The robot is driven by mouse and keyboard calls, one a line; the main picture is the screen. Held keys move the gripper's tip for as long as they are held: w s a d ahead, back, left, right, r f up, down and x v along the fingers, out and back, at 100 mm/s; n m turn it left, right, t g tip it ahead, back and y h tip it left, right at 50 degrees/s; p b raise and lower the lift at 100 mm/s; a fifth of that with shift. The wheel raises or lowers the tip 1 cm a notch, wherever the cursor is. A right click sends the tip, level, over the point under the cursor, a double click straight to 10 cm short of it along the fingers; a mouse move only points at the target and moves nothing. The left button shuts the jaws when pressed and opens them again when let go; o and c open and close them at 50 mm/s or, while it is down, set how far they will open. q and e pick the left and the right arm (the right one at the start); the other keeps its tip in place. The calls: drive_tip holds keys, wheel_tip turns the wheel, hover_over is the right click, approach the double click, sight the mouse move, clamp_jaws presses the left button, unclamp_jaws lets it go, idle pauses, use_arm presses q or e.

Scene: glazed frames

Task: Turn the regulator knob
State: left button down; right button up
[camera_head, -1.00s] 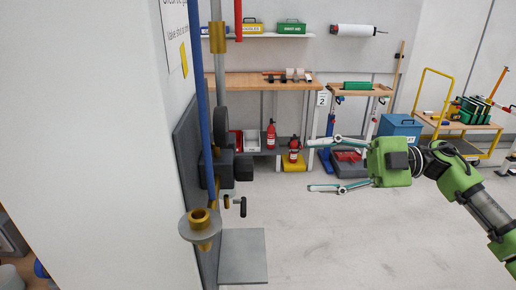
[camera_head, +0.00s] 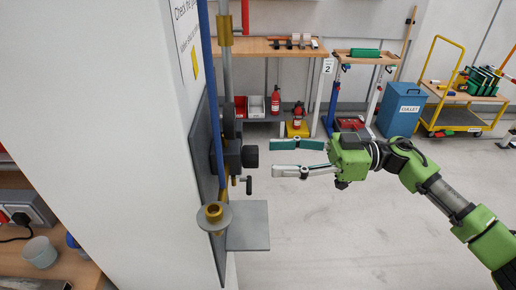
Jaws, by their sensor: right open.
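The regulator (camera_head: 232,158) is a dark body on a grey wall panel, with pipes running above and below it. Its black knob (camera_head: 250,156) sticks out to the right. My right gripper (camera_head: 272,157) is open and empty, coming from the right at about the knob's height in the picture. One finger shows above the other, and the tips point left at the knob. A small gap shows between tips and knob; the depth between them is hard to tell. My left gripper is out of view.
A small black lever (camera_head: 248,186) sits below the knob. Under it are a brass fitting with a grey disc (camera_head: 214,216) and a grey shelf plate (camera_head: 249,226). A blue pipe (camera_head: 207,60) runs down the panel's near side. Open floor (camera_head: 340,235) lies to the right.

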sight(251, 157)
drive_tip(key=a+p, duration=0.1)
drive_tip(key=a, duration=0.4)
drive_tip(key=shift+a+p, duration=0.2)
drive_tip(key=shift+p, duration=0.1)
drive_tip(key=c, duration=1.1)
